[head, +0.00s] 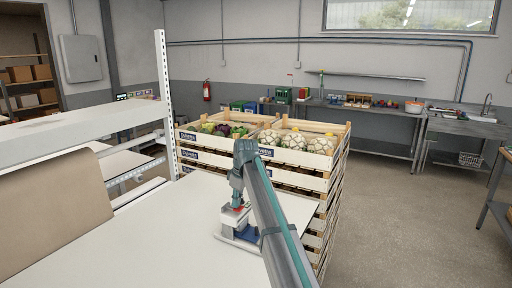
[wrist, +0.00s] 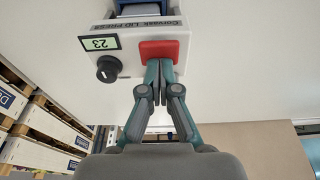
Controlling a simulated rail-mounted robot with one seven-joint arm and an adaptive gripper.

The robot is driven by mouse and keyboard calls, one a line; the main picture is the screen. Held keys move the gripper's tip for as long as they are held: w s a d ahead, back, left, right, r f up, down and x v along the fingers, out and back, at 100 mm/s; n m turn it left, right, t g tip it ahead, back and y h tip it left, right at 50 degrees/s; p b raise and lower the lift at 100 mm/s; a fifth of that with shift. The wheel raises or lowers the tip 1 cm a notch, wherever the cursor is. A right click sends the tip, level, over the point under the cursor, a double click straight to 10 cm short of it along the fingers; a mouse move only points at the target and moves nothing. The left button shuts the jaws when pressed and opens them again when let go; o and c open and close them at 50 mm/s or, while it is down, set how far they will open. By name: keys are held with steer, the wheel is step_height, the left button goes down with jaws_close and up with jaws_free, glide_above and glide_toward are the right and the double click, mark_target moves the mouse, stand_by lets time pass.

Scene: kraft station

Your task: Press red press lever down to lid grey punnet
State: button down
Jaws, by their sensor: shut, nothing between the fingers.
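The lid press (head: 236,234) stands on the white table near its far right corner, mostly hidden behind my arm in the head view. In the wrist view the press (wrist: 105,48) appears upside down, with a black knob and a small display reading 23. Its red press lever (wrist: 158,47) is a flat red pad on the front. My gripper (wrist: 160,68) is shut and empty, its fingertips overlapping the lower edge of the red lever; I cannot tell if they touch it.
Stacked wooden crates (head: 325,170) with cauliflowers and other vegetables stand just behind the table. A white shelf (head: 80,130) on a perforated post and a brown cardboard panel (head: 50,215) are at left. The white table top (head: 140,250) before the press is clear.

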steer(key=shift+r, duration=0.15)
step_height(320, 180, up, 9)
steer(key=p, duration=0.4)
steer(key=shift+p, duration=0.3)
stand_by(0.4)
